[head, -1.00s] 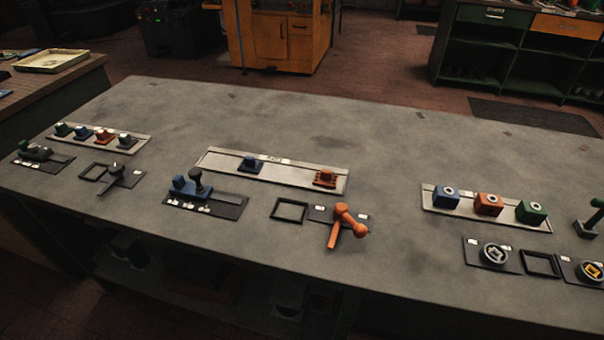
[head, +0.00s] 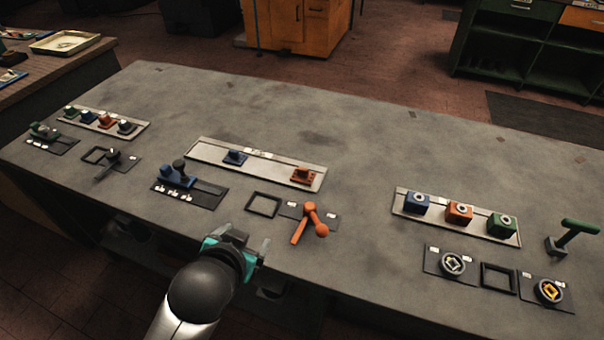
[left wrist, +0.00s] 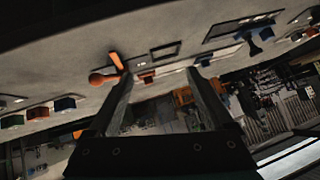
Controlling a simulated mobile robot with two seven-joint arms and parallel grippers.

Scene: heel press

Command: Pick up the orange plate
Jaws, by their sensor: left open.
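The orange plate (head: 303,175), small with a raised part on top, lies at the right end of the long pale tray (head: 215,154) in mid-table. A blue piece (head: 235,157) sits left of it on the same tray. In the left wrist view, which is turned over, the orange plate (left wrist: 147,77) shows small between the fingers. My left gripper (head: 252,247) is open and empty at the table's front edge, well short of the plate. Its two spread fingers also show in the left wrist view (left wrist: 158,80). My right gripper is out of view.
An orange lever (head: 312,220) and a black square frame (head: 263,205) stand between my gripper and the tray. A blue press with a dark knob (head: 178,172) is to the left. Another tray with blue, orange and green blocks (head: 459,214) is to the right. The table behind is clear.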

